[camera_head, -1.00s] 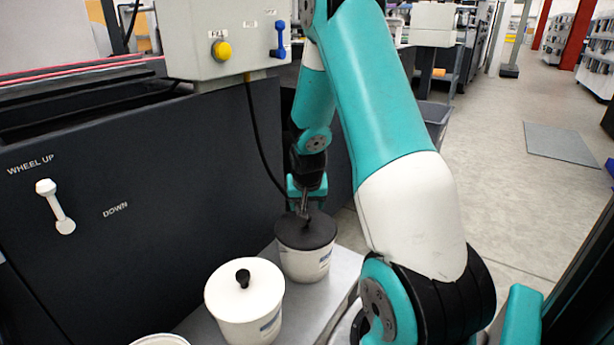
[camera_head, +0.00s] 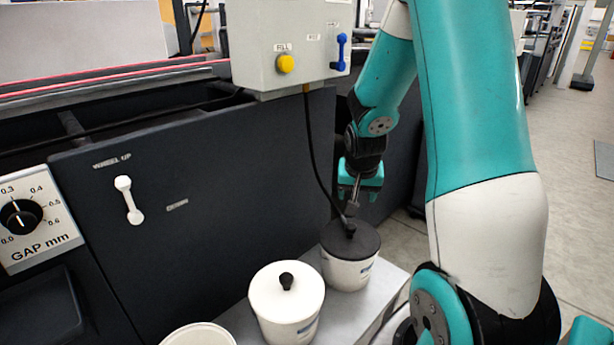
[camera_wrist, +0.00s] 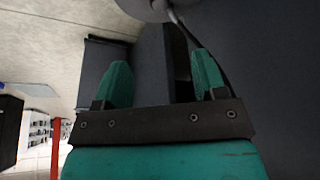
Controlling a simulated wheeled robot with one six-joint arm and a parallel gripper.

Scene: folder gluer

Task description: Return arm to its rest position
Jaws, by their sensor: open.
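My gripper (camera_head: 356,196) is above the dark-lidded white pot (camera_head: 347,270), near its lid knob, with its teal fingers pointing down. In the wrist view my gripper (camera_wrist: 162,78) shows two teal fingers spread apart with nothing held between them. A rounded grey shape lies at the top edge of the wrist view, only partly in frame. My teal and white arm reaches down from the upper right in the head view.
A white-lidded pot (camera_head: 287,302) and a partly cut-off white pot (camera_head: 198,335) stand nearby on a grey bench (camera_head: 386,285). The dark machine panel (camera_head: 230,190) with a white lever (camera_head: 129,200) and gap dial (camera_head: 21,217) is left. A control box (camera_head: 290,45) hangs close to my arm. Open floor lies right.

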